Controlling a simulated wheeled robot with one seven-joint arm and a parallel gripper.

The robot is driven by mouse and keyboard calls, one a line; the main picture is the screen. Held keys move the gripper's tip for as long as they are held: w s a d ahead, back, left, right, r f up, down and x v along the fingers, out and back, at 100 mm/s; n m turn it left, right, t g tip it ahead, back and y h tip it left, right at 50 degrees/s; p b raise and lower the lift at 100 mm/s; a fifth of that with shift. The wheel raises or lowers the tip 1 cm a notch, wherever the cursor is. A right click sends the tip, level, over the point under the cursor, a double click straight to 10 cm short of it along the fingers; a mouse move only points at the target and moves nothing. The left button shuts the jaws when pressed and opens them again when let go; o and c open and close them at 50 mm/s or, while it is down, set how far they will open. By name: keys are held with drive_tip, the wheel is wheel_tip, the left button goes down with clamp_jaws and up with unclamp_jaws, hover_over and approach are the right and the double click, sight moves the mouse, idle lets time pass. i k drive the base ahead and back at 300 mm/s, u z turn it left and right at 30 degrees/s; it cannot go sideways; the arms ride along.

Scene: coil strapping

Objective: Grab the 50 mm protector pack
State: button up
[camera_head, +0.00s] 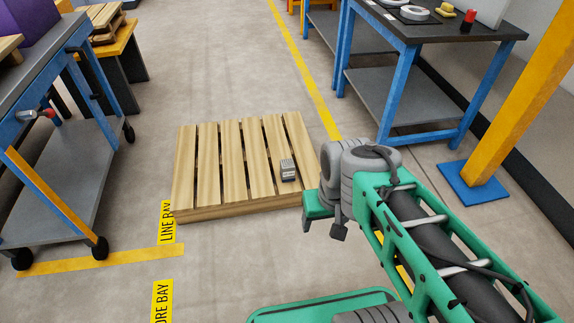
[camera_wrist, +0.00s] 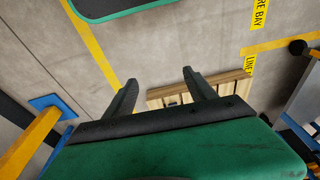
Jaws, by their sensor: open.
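A small grey block-like pack (camera_head: 288,170) with a lighter top lies on the right part of a wooden pallet (camera_head: 232,165) on the floor. Any size marking on it is too small to read. My gripper (camera_wrist: 160,78) is open, and nothing is held between its two dark fingers. In the head view its green body is just right of the pallet's near right corner, apart from the pack. The wrist view shows part of the pallet (camera_wrist: 238,84) beyond the right finger; a small dark shape there between the fingers cannot be identified.
A blue-legged workbench (camera_head: 440,40) with rings and a red item stands at the back right. A yellow post (camera_head: 530,95) on a blue base is at the right. A wheeled blue cart (camera_head: 75,180) stands at the left. Floor around the pallet is clear.

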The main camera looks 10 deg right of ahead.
sight(287, 166)
drive_tip(key=u, duration=2.35)
drive_tip(key=k, duration=0.8)
drive_tip(key=z, duration=0.75)
drive_tip(key=i, duration=0.9)
drive_tip(key=u, duration=0.05)
